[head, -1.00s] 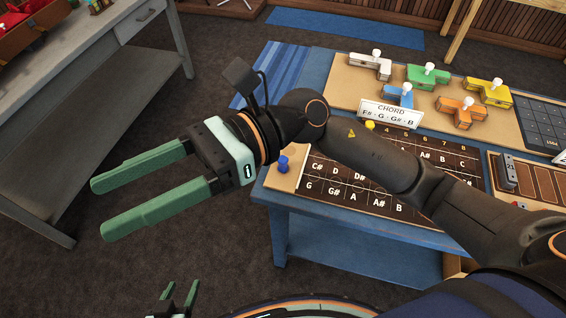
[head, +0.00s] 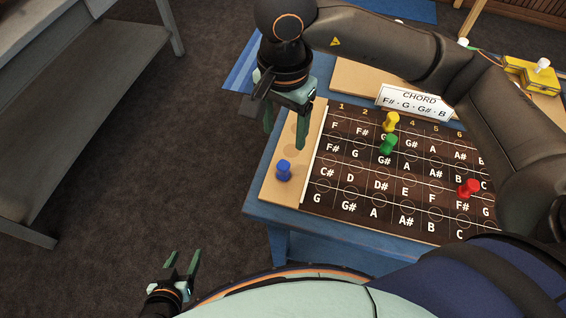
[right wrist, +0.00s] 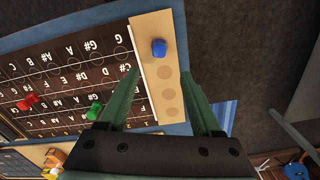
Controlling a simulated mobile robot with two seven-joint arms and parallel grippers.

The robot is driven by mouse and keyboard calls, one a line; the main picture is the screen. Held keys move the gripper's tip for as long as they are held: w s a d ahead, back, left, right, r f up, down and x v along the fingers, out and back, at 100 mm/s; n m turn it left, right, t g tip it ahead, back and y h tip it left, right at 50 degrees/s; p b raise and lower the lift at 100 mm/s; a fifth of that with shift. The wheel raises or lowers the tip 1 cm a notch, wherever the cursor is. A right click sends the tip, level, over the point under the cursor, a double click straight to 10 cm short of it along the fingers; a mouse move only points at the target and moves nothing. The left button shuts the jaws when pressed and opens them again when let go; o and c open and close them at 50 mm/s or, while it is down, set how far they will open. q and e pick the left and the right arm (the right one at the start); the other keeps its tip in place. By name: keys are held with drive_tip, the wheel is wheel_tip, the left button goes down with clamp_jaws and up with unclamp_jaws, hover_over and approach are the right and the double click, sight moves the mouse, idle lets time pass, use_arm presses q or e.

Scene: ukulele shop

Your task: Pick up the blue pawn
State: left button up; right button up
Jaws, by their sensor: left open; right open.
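The blue pawn (head: 283,170) stands upright on the light wooden strip (head: 310,133) at the left end of the fretboard-like note board. It also shows in the right wrist view (right wrist: 158,48), just beyond my fingertips and roughly between their lines. My right gripper (head: 285,138) is open and empty above the strip, pointing down, on the far side of the pawn. It also shows in the right wrist view (right wrist: 161,74). My left gripper (head: 183,258) is open and empty at the lower left, over the floor, away from the table.
The note board (head: 345,192) holds a yellow pawn (head: 391,122), a green pawn (head: 388,145) and a red pawn (head: 468,188). A CHORD sign (head: 414,101) stands behind it. A grey workbench (head: 90,90) is at the left, with open floor between.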

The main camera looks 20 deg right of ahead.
sight(283, 165)
drive_tip(key=f, duration=0.8)
drive_tip(key=f+p, duration=0.1)
drive_tip(key=f, duration=0.3)
drive_tip(key=shift+s+a+f, duration=0.15)
drive_tip(key=shift+s, duration=0.1)
clamp_jaws()
